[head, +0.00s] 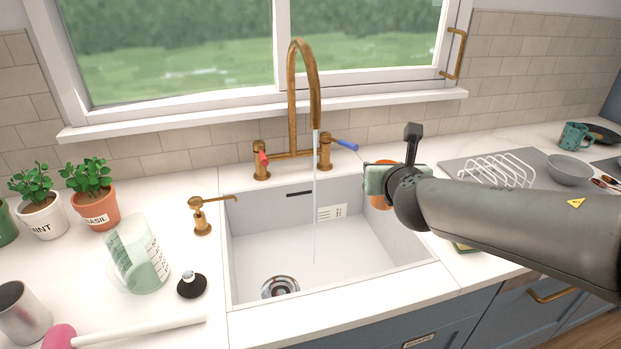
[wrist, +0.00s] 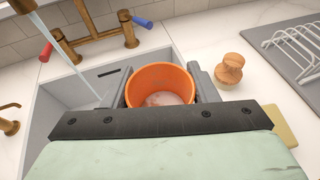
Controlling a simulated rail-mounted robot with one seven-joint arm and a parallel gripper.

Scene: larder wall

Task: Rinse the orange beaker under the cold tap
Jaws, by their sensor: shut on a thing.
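The orange beaker (wrist: 161,70) is between the jaws of my gripper (wrist: 160,92) in the wrist view. My gripper is shut on it. Its mouth faces the camera and pale marks show on its inside bottom. In the head view the beaker (head: 380,201) is partly hidden behind my gripper, at the right side of the sink (head: 265,235). The brass tap (head: 292,95) has a blue lever (head: 347,144) at right and a red lever (head: 263,158) at left. A water stream (head: 315,200) falls into the sink, left of the beaker and apart from it.
A soap dispenser (head: 201,215) stands left of the sink, beside a glass jug (head: 137,255) and a dark stopper (head: 191,285). A wooden knob-shaped object (wrist: 229,69) is right of the beaker. A white rack (head: 497,170) and grey bowl (head: 569,169) are farther right. The sink is clear inside.

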